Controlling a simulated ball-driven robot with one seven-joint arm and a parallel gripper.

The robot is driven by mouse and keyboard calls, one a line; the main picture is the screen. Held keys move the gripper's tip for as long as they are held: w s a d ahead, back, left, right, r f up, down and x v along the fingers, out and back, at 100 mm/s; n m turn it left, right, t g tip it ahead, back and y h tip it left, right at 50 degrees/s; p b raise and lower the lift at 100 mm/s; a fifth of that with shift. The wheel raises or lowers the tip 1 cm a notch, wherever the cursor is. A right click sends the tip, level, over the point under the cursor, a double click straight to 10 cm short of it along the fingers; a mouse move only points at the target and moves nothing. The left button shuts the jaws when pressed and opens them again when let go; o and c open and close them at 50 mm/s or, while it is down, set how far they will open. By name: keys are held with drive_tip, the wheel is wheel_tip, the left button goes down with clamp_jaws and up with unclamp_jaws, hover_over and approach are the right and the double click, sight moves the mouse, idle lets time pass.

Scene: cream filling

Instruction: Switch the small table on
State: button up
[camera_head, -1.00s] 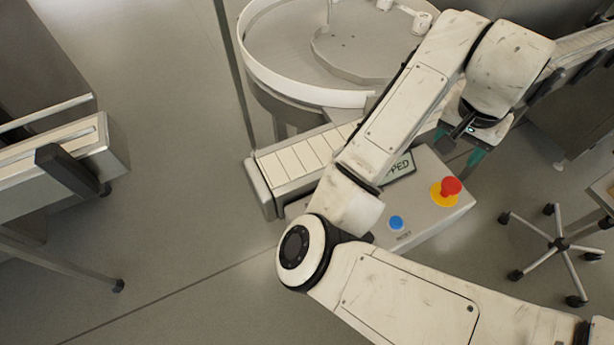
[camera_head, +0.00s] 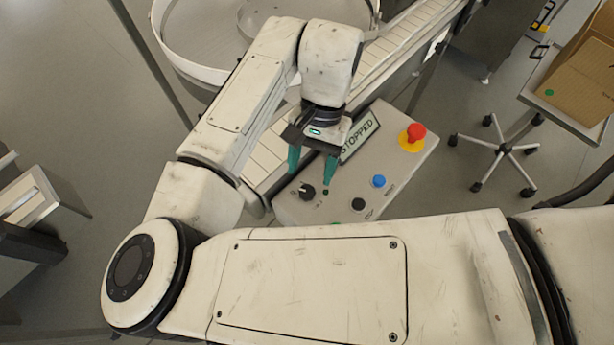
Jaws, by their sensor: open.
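The grey control box (camera_head: 345,183) sits below and right of the conveyor, with a sign (camera_head: 359,136) reading "STOPPED". It carries a black rotary knob (camera_head: 307,191), a black button (camera_head: 358,204), a blue button (camera_head: 378,181) and a red mushroom button (camera_head: 416,131) on a yellow base. My gripper (camera_head: 312,175) is open and empty, its two teal fingers pointing down around the knob's place in the picture. I cannot tell whether they touch the panel. A round table with a pale rim (camera_head: 187,66) shows at the upper left, partly hidden by my arm.
The conveyor (camera_head: 385,55) runs diagonally behind the box. A wheeled stand (camera_head: 503,147) and a cardboard box (camera_head: 580,75) on a table are at the right. Another metal unit (camera_head: 32,205) is at the left. Open floor lies between them.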

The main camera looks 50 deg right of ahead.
sight(307, 190)
drive_tip(key=shift+x, duration=2.3)
drive_tip(key=c, duration=1)
drive_tip(key=shift+c, duration=0.2)
